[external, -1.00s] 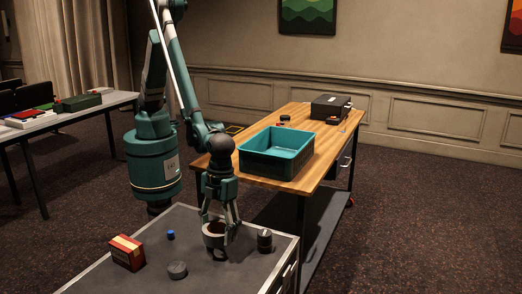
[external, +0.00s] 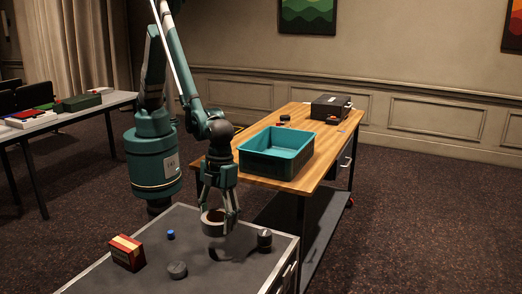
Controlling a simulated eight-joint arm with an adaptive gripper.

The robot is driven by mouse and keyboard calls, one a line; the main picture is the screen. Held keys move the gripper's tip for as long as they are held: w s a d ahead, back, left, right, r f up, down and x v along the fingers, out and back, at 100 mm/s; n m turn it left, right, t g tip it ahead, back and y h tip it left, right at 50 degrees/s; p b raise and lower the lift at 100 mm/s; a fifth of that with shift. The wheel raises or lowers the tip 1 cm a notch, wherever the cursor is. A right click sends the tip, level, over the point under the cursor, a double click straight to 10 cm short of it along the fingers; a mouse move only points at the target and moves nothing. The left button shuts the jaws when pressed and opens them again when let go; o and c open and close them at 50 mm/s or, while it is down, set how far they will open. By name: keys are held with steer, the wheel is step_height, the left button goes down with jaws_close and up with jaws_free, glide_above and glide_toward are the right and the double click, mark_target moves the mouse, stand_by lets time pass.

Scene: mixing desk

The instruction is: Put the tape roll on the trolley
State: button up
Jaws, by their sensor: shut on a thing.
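The tape roll (external: 213,229), a pale ring with a dark inside, is held in my gripper (external: 219,211). The gripper points down with its fingers shut on the roll's wall. The roll hangs a little above the dark grey worktop (external: 200,285), with a shadow below it. The trolley (external: 328,158) has a wooden top, a dark lower shelf and a red caster. It stands behind and to the right of the gripper.
A teal bin (external: 270,166) takes up the trolley top's near part. A black case (external: 330,106) and small items lie at its far end. On the worktop are a red box (external: 127,252), a grey puck (external: 177,270), a blue cap (external: 171,234) and a black knob (external: 264,240).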

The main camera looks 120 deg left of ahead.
mark_target(217, 216)
steer(key=shift+r, duration=0.1)
stand_by(0.3)
step_height(217, 216, up, 19)
steer(key=w+a+n+p, duration=0.1)
steer(key=w+a+n, duration=0.1)
steer(key=w+a, duration=0.65)
steer(key=w+a+n+t+p, duration=0.1)
steer(key=w+a+n, duration=0.2)
steer(key=a, duration=1.1)
steer(key=w+a+n, duration=0.2)
steer(key=w+a, duration=0.3)
steer(key=a, duration=0.6)
steer(key=w+a+n+y+p, duration=0.15)
steer(key=a+n, duration=0.55)
steer(key=a, duration=2.8)
steer(key=s+a+n+t+p, duration=0.1)
steer(key=s+a+n, duration=0.3)
steer(key=a, duration=1)
steer(key=s+a+n+p, duration=0.15)
steer(key=s+a, duration=0.45)
steer(key=a, duration=0.7)
steer(key=f, duration=0.5)
steer(key=shift+a, duration=0.3)
